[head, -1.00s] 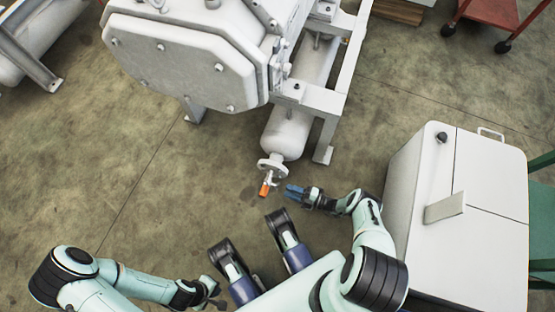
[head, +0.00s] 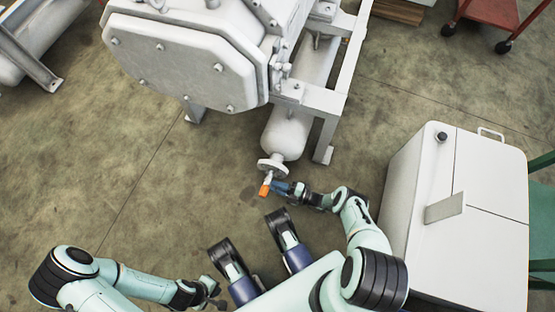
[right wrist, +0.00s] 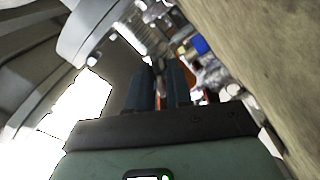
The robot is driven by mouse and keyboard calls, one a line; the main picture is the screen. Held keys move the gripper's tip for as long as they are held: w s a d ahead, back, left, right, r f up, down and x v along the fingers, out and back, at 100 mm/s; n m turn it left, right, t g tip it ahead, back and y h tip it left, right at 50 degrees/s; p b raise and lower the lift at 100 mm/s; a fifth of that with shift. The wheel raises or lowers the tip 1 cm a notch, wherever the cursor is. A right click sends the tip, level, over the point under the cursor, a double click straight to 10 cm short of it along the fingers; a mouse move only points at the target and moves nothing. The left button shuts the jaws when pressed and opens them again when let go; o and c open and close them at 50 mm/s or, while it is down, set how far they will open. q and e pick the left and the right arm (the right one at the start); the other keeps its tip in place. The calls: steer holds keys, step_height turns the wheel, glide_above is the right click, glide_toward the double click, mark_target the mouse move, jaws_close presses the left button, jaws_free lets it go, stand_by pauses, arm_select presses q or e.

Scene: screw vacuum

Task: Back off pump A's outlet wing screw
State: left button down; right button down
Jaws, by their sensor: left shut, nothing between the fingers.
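An orange piece, which looks like the wing screw (head: 265,190), sits on a short fitting below the round flange (head: 271,163) of the grey cylinder. My right gripper (head: 279,188) is right beside it, fingertips at its right side; contact cannot be made out. In the right wrist view my two blue fingers (right wrist: 160,80) stand apart with a narrow gap. Orange bits show behind and beside the fingers, mostly hidden. My left gripper (head: 213,299) is shut and empty near the bottom edge, far from the screw.
The large grey pump housing (head: 185,65) and its frame (head: 328,120) stand above the fitting. A white cabinet (head: 440,210) stands on the right, close to my right arm. The concrete floor (head: 120,170) on the left is clear. A red cart (head: 500,20) is at the top right.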

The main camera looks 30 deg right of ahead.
steer(key=shift+n, duration=0.3)
steer(key=n, duration=0.5)
steer(key=shift+f, duration=0.15)
steer(key=n, duration=0.6)
steer(key=shift+f+n, duration=0.15)
steer(key=shift+n, duration=0.15)
steer(key=n, duration=0.6)
steer(key=shift+w+d+f, duration=0.1)
steer(key=shift+w+d, duration=0.05)
steer(key=n, duration=0.6)
steer(key=shift+w+d+n, duration=0.1)
steer(key=shift+w+n, duration=0.05)
steer(key=shift+n, duration=0.15)
steer(key=c, duration=1.3)
jaws_free()
